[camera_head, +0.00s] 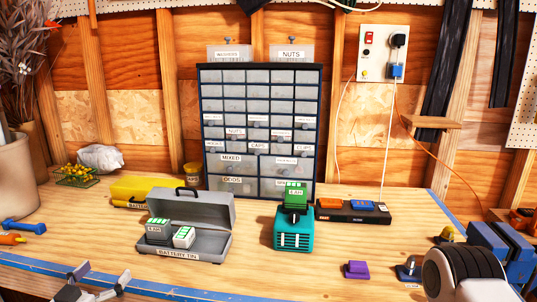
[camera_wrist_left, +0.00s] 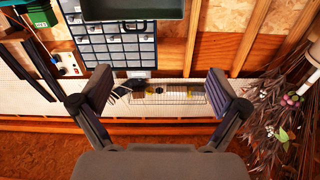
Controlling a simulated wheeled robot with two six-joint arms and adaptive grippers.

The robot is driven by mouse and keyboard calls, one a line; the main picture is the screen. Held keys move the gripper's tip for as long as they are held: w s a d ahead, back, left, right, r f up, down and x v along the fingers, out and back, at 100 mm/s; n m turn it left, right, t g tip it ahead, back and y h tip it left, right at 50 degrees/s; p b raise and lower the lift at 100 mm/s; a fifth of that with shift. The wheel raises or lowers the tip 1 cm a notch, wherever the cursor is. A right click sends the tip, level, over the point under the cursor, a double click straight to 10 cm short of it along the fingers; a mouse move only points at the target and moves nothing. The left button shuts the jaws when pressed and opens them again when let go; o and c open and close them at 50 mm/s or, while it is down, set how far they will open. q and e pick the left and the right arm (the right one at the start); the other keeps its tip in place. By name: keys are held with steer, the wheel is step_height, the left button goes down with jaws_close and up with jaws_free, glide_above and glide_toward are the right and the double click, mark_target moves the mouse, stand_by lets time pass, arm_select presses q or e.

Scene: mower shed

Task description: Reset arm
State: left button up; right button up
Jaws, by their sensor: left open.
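My left gripper (camera_head: 100,281) is at the bottom left of the head view, low over the front of the bench. Its two fingers are spread apart with nothing between them. In the left wrist view the same gripper (camera_wrist_left: 160,93) shows both dark pads wide apart and empty. Beyond the pads are a wire basket and a drawer cabinet, well away from the fingers.
A grey battery tin (camera_head: 196,245) with its lid up holds batteries behind my left gripper. A teal charger (camera_head: 293,240) carries a green battery. A drawer cabinet (camera_head: 260,125) stands at the back. A purple block (camera_head: 357,270) lies at front right. The bench's front middle is clear.

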arm_select(q)
steer(key=s+d+f+m+g+h, duration=0.1)
steer(key=s+d+f+g, duration=0.25)
steer(key=f, duration=0.45)
steer(key=s+d+f+m+g, duration=0.25)
steer(key=d+f, duration=0.25)
steer(key=f, duration=0.3)
steer(key=s+d+f+m+g+h, duration=0.1)
steer(key=s+d+f+g, duration=0.1)
steer(key=d+f+g, duration=0.45)
steer(key=s+f+n+g+y, duration=0.1)
steer(key=s+f+n+g, duration=0.2)
steer(key=s, duration=0.6)
steer(key=s+a+f+n+g+y, duration=0.1)
steer(key=s+f+n+g+y, duration=0.1)
steer(key=s+f, duration=0.6)
steer(key=shift+s+a+f+n+g, duration=0.15)
steer(key=shift+s+n+g, duration=0.5)
steer(key=shift+s, duration=0.5)
